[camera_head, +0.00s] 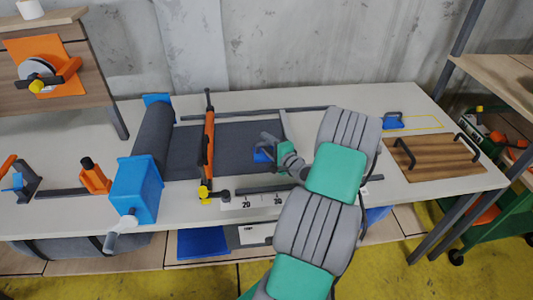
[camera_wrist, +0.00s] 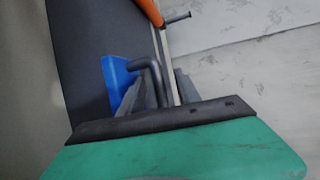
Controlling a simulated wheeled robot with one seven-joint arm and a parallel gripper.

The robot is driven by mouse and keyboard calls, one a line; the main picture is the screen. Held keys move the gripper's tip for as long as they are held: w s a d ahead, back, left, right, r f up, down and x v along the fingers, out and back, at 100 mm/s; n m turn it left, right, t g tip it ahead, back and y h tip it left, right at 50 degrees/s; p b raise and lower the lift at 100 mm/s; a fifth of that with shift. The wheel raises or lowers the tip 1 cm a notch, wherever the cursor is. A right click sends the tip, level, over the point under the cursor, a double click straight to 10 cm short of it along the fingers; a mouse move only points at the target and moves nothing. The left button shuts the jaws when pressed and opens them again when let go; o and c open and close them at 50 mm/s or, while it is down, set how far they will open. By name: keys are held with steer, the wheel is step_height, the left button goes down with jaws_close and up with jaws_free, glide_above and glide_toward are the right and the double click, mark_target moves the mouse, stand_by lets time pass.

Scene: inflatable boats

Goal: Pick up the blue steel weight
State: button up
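A blue weight (camera_head: 262,156) with a dark bar handle sits on the dark sheet on the workbench, just left of my gripper (camera_head: 277,147). In the wrist view the blue weight (camera_wrist: 119,70) shows beyond the fingers, partly hidden by them. Its dark bent handle (camera_wrist: 151,72) reaches between the two fingers of my gripper (camera_wrist: 158,92). The fingers stand apart on either side of the handle, with a gap visible at the right. A second blue block with a dark handle (camera_head: 393,121) stands at the back right of the bench, by a yellow outline.
An orange crossbar (camera_head: 208,150) spans the dark sheet (camera_head: 240,135) left of my gripper. A dark roll (camera_head: 153,140) and a blue box with a crank (camera_head: 136,188) stand farther left. A wooden board with two dark handles (camera_head: 437,157) lies at right. A concrete wall is behind.

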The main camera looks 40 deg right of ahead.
steer(key=shift+c, duration=0.3)
jaws_close()
stand_by(0.9)
steer(key=shift+r, duration=0.15)
